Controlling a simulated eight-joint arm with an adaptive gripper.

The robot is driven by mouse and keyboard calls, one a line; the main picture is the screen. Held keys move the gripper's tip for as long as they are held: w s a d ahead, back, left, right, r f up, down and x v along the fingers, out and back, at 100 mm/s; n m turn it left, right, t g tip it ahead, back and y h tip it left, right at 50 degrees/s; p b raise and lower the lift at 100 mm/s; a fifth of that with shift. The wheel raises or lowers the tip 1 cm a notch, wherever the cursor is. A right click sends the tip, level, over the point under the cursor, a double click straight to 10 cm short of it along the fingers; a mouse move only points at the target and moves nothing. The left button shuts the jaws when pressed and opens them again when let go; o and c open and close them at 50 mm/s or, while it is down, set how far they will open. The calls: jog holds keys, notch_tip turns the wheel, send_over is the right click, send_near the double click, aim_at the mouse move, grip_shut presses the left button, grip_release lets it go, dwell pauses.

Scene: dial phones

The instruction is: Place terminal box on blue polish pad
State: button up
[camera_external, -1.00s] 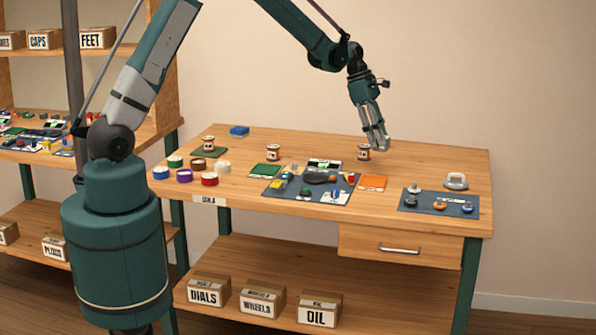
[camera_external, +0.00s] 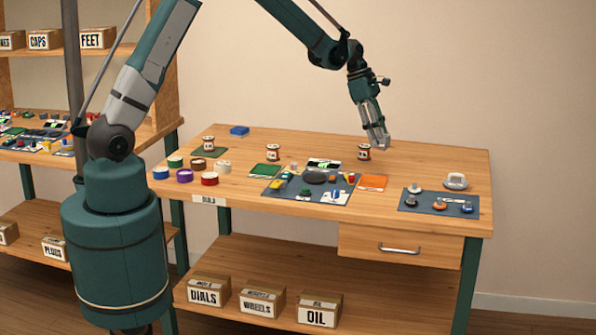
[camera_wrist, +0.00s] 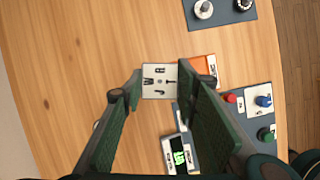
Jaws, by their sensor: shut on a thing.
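My gripper (camera_external: 378,142) is above the back right part of the workbench, pointing down. In the wrist view its fingers (camera_wrist: 160,78) are shut on a small box with a white face and dark symbols (camera_wrist: 160,88), which I take as the terminal box. A small blue pad-like block (camera_external: 239,131), likely the blue polish pad, lies at the back left of the bench, well left of my gripper. Its top looks empty. It is not in the wrist view.
A dark mat with small parts (camera_external: 275,188), an orange card (camera_external: 373,182) and another dark mat (camera_external: 410,204) lie at the front. Coloured round tubs (camera_external: 209,179) stand at left.

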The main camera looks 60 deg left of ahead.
jog(key=shift+a, duration=0.1)
jog(key=s+a+r+n+t+y+p, duration=0.1)
jog(key=s+a+n, duration=0.25)
jog(key=a, duration=1.35)
jog(key=s+a+r+n+y, duration=0.15)
jog(key=s+a, duration=0.25)
jog(key=a, duration=1.2)
jog(key=s+a+n, duration=0.2)
jog(key=s+a, duration=0.4)
jog(key=a, duration=0.3)
jog(key=s+a+n+y+p, duration=0.1)
jog(key=s+a+n, duration=0.1)
jog(key=s+a, duration=0.4)
jog(key=s+a+r+n+t, duration=0.1)
jog(key=s+a, duration=0.5)
jog(key=a, duration=0.7)
jog(key=shift+s+a+n+p, duration=0.15)
jog(key=shift+a+n+p, duration=0.15)
jog(key=shift+n, duration=0.5)
jog(key=shift+d+y, duration=0.1)
jog(key=shift+y, duration=0.15)
send_near(243, 128)
jog(key=shift+w+a+f, duration=0.1)
jog(key=shift+w+a, duration=0.05)
jog(key=shift+w, duration=0.3)
jog(key=shift+w+a+f, duration=0.1)
jog(key=shift+w, duration=0.35)
jog(key=shift+f+b, duration=0.45)
jog(key=shift+f, duration=1.4)
